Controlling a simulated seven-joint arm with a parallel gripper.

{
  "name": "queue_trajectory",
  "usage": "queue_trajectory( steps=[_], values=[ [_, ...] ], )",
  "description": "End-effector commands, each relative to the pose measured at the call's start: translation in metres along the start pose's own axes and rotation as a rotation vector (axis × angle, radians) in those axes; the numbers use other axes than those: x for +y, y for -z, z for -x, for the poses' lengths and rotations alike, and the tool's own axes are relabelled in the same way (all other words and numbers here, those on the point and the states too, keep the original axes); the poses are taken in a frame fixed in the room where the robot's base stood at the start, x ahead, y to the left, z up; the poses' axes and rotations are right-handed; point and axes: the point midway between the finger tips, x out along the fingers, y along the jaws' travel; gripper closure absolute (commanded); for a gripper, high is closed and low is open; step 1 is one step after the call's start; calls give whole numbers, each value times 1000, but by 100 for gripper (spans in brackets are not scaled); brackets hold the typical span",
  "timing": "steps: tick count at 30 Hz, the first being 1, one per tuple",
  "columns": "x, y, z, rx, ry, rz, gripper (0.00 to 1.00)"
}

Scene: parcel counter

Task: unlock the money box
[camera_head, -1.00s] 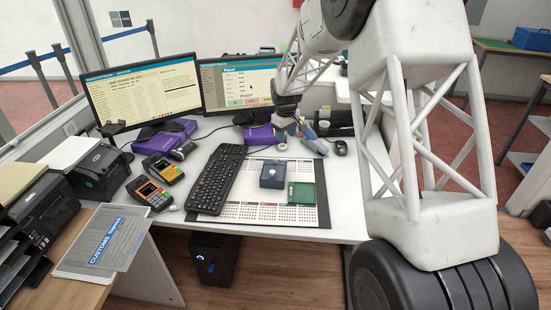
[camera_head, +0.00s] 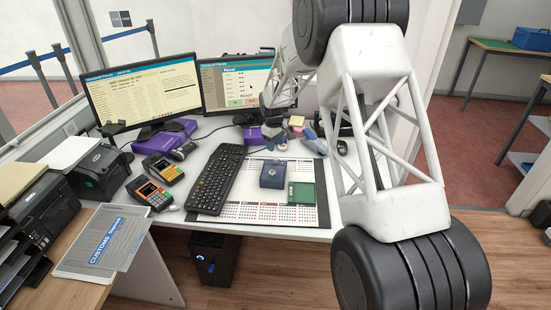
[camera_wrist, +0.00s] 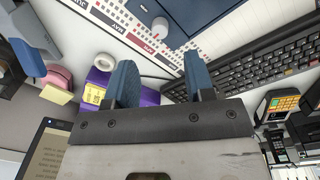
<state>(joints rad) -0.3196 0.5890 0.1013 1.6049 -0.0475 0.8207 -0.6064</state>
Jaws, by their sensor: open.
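The money box (camera_head: 273,174) is a small blue box with a round pale knob on top. It sits closed on the calendar desk mat, beside a green tray-like item (camera_head: 301,194). In the wrist view the blue box (camera_wrist: 195,14) is cut off by the top edge, and its pale knob (camera_wrist: 160,26) shows beyond the fingertips. My gripper (camera_wrist: 158,60) is open, with two blue fingers apart and nothing between them. It is short of the box, on the monitor side of the desk. In the head view my arm largely hides it.
A black keyboard (camera_head: 216,181) lies left of the box. A purple box (camera_wrist: 146,97), a roll of tape (camera_wrist: 105,61) and a yellow note pad (camera_wrist: 57,95) lie around my fingers in the wrist view. Monitors (camera_head: 140,90) stand behind. The calendar mat (camera_head: 250,213) is bare in front.

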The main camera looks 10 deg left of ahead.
Motion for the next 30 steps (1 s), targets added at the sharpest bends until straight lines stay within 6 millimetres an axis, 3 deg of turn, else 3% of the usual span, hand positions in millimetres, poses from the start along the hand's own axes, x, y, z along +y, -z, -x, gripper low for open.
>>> queue_trajectory(
  steps=[19,30],
  values=[
    [0,-1,-64,-1,1,0,51],
    [0,0,-76,0,0,0,51]
  ],
)
